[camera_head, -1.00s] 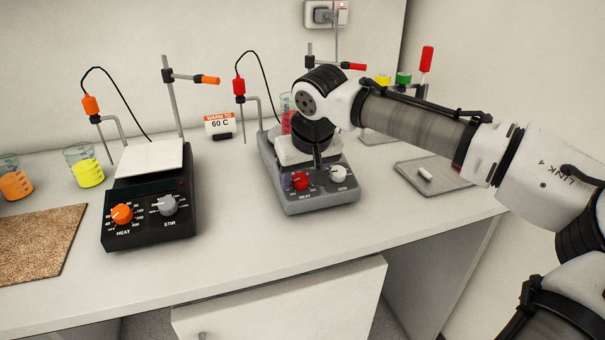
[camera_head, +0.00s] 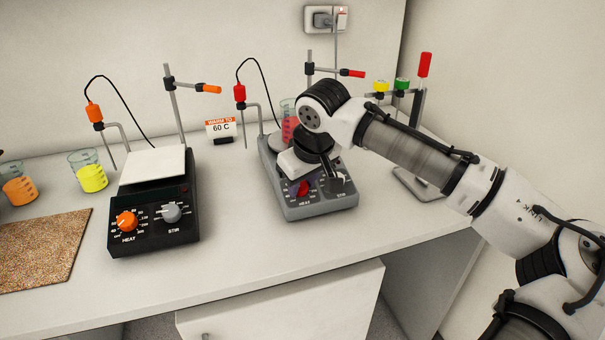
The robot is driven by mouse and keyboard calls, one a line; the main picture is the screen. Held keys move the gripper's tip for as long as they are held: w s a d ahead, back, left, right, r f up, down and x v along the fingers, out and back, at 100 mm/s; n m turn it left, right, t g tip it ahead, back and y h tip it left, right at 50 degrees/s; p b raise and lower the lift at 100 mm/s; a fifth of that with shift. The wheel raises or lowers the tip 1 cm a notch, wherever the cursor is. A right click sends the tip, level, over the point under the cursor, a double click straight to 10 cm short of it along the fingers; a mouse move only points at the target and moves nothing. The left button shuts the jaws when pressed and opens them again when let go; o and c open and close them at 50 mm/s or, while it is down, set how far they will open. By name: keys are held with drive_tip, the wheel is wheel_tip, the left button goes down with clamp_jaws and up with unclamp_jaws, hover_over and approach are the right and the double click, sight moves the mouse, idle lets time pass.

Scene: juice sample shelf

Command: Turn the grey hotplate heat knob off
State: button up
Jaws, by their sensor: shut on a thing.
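My gripper (camera_head: 304,184) reaches down over the panel and is shut on the red heat knob. The gripper and wrist hide much of the hotplate's top, part of the red knob and the dial marks around it, so I cannot read the setting.
A black hotplate (camera_head: 154,243) with an orange heat knob (camera_head: 126,221) stands to the left. Beakers of orange (camera_head: 19,190) and yellow liquid (camera_head: 92,178) are farther left. A probe stand with a red holder (camera_head: 239,92) rises behind. The bench front is clear.

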drive_tip(key=shift+r+n+p, duration=0.1)
drive_tip(key=shift+n+p, duration=0.7)
drive_tip(key=shift+n, duration=0.5)
drive_tip(key=o, duration=1)
drive_tip(key=shift+c, duration=0.2)
drive_tip(key=b+v, duration=0.1)
drive_tip(key=v, duration=1.2)
drive_tip(key=shift+d+r, duration=0.25)
drive_tip(key=shift+r, duration=0.05)
drive_tip(key=shift+s, duration=0.1)
